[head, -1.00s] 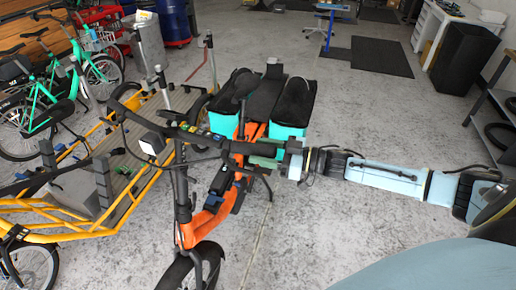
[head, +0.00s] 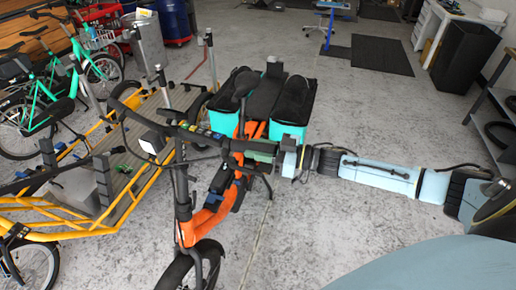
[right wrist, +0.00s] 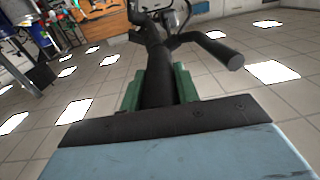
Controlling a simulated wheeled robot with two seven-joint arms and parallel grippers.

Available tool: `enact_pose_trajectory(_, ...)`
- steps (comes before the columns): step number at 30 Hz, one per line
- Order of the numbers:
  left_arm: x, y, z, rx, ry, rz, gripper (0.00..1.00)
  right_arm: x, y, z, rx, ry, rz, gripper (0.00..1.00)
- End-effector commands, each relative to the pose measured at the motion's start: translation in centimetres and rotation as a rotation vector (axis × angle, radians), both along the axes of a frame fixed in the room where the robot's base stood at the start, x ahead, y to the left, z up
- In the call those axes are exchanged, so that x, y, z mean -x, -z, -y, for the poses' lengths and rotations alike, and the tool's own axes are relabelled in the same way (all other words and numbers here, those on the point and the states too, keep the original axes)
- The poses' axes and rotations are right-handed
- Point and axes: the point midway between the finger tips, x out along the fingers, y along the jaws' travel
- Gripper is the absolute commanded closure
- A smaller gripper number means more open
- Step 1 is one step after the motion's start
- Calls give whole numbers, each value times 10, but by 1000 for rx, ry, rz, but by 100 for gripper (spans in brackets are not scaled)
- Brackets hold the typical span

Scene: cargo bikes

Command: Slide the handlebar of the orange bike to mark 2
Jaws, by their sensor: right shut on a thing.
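The orange bike (head: 207,213) stands in the middle of the head view, with its front wheel toward me. Its black handlebar (head: 136,112) reaches from the upper left to my right gripper (head: 263,151). Small coloured marks (head: 203,131) lie along the bar; I cannot read their numbers. My right gripper is shut on the bar's right end. In the right wrist view, its green fingers (right wrist: 160,85) lie on both sides of a black tube of the handlebar (right wrist: 155,55). My left gripper is not in view.
A yellow cargo bike (head: 122,188) stands close on the left, and green bikes (head: 42,105) stand behind it. Black bags with teal sides (head: 288,131) sit on the orange bike's rear. A black bin (head: 466,57) is at the right. The floor between is mostly clear.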

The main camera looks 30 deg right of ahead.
Motion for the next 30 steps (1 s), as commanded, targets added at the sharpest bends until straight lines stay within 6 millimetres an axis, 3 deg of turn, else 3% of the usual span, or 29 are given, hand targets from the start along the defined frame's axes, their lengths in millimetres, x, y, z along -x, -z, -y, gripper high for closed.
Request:
enact_pose_trajectory(5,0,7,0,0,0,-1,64,0,12,-3,-1,-1,0,100)
enact_pose_trajectory(12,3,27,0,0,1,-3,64,5,54,-13,-2,-1,-3,100)
enact_pose_trajectory(21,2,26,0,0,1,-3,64,7,56,-14,1,-2,-4,100)
enact_pose_trajectory(22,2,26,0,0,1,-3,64,7,56,-13,1,-2,-4,68)
enact_pose_trajectory(27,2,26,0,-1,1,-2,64,6,55,-13,1,-1,-2,47)
enact_pose_trajectory(30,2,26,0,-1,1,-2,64,6,55,-13,1,-1,-1,47)
